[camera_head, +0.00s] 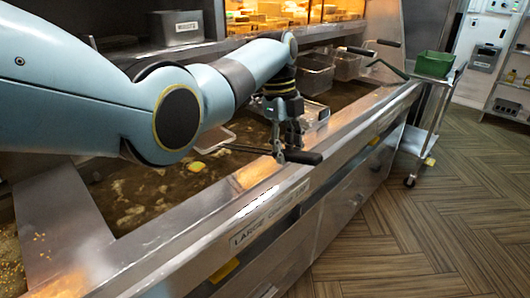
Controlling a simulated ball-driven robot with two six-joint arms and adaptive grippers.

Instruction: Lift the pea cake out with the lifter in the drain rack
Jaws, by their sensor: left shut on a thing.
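My left gripper (286,147) reaches down over the front edge of the fryer and is shut on the lifter's handle, whose black grip (304,157) sticks out to the right. The lifter's thin rod runs left to a pale-rimmed head (217,137) over the oil, partly hidden by my arm. A small yellow piece, perhaps the pea cake (196,167), lies in the brown oil left of the gripper, near the head. I cannot tell whether the head touches it. My right gripper is out of view.
Wire baskets (315,76) with black handles stand at the far end of the fryer. The metal front ledge (345,137) runs along the vat. A trolley with a green bin (434,64) stands at the right. The wooden floor in front is clear.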

